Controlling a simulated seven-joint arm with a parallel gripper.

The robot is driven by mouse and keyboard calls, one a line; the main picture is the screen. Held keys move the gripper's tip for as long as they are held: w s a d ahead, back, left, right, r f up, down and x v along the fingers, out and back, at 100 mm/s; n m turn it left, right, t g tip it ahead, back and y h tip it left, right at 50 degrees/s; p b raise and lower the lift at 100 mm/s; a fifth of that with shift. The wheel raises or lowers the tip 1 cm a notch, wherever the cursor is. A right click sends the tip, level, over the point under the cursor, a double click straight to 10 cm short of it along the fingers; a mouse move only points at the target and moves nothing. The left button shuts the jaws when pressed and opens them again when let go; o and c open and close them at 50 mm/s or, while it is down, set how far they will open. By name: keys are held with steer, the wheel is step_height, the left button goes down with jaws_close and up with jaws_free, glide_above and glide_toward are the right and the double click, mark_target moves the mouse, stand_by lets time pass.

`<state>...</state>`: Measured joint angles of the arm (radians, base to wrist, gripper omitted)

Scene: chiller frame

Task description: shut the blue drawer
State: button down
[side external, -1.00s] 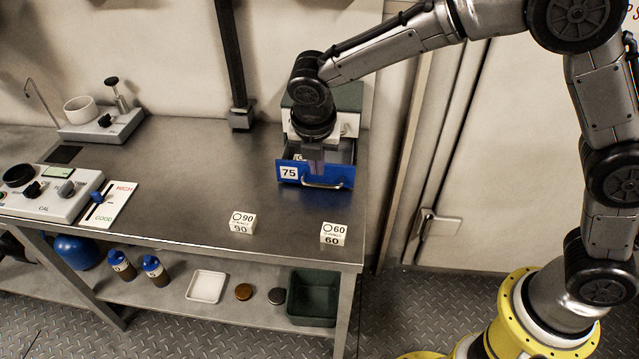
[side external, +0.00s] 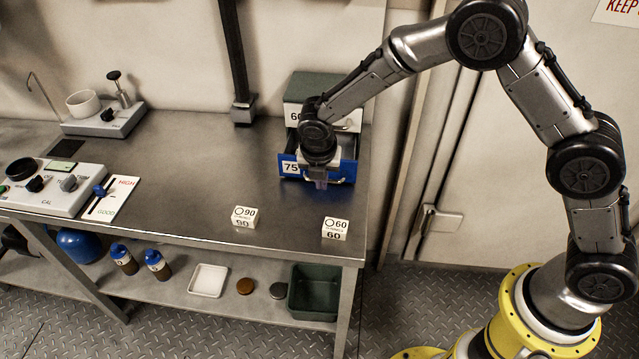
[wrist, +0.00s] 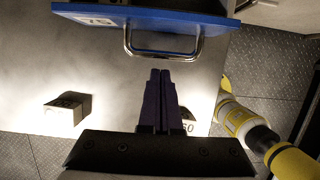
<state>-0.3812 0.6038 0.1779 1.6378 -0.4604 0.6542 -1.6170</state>
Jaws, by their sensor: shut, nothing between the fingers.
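The blue drawer (side external: 348,171), labelled 75, stands pulled out of a small green-topped cabinet (side external: 322,88) at the back right of the bench. Its blue front (wrist: 150,17) and metal handle (wrist: 165,54) cross the top of the wrist view. My gripper (side external: 320,184) is on the outer side of the drawer front and hides its middle and most of the handle in the side view. In the wrist view its dark fingers (wrist: 160,74) are together and empty, with the tips close to the handle bar. I cannot tell whether they touch it.
White blocks marked 90 (side external: 245,217) and 60 (side external: 335,229) stand near the bench's front edge. A control box (side external: 50,187) and a small apparatus (side external: 104,118) are at the left. The bench (side external: 190,180) between is clear. A dark post (side external: 236,60) rises behind.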

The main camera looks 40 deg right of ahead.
steer(key=shift+w+d, duration=0.2)
steer(key=shift+w, duration=0.05)
steer(key=w+d, duration=0.7)
steer(key=d, duration=0.1)
steer(key=shift+w, duration=0.4)
steer(key=shift+a, duration=0.1)
